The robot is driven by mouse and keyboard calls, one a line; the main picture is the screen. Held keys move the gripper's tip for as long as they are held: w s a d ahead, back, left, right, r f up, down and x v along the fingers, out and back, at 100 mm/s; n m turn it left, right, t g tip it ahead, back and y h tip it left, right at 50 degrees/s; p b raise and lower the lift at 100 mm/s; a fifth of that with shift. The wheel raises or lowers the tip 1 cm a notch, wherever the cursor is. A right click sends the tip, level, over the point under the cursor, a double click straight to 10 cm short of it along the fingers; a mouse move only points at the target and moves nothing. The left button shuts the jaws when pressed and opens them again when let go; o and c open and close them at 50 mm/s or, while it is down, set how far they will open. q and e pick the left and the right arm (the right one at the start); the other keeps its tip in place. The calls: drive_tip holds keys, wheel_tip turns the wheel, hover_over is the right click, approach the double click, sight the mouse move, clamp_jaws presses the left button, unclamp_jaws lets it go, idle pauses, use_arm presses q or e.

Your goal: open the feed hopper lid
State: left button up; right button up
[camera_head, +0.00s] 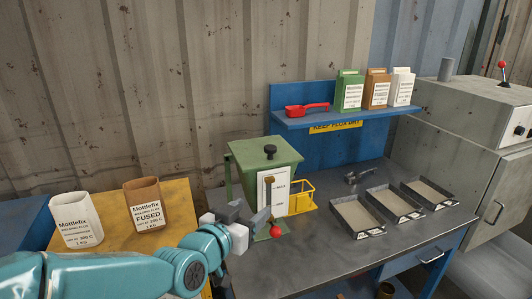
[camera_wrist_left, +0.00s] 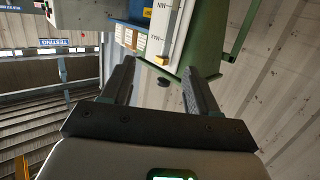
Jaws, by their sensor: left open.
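The green feed hopper (camera_head: 240,172) stands on the left part of the grey bench. Its flat green lid (camera_head: 250,154) is shut, with a black knob (camera_head: 270,152) on top. My left gripper (camera_head: 246,214) is open and empty, in front of and below the lid, apart from the knob. In the left wrist view, both fingers (camera_wrist_left: 159,68) are spread. The green hopper body (camera_wrist_left: 203,55) shows beyond them, with a small dark round piece, seemingly the knob (camera_wrist_left: 163,82), in the gap. My right gripper is not in view.
A white scale plate (camera_head: 281,190) and a red ball (camera_head: 276,231) are at the hopper's front. A yellow wire holder (camera_head: 301,193) stands beside it. Several trays (camera_head: 357,214) lie at right. Flux bags (camera_head: 147,205) stand left. A blue shelf (camera_head: 330,120) is behind.

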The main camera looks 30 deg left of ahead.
use_arm(q)
drive_tip(key=t+y, duration=0.1)
drive_tip(key=t, duration=0.1)
approach(268, 150)
drive_tip(key=w+p, duration=0.4)
drive_tip(key=w, duration=0.1)
drive_tip(key=w+a+p, duration=0.1)
drive_tip(key=w+p, duration=0.1)
drive_tip(key=w, duration=0.1)
drive_tip(key=shift+w+r, duration=0.2)
drive_tip(key=shift+r, duration=0.05)
drive_tip(key=shift+w+f, duration=0.15)
drive_tip(key=shift+w, duration=0.3)
drive_tip(key=shift+s, duration=0.1)
drive_tip(key=shift+c, duration=0.8)
clamp_jaws()
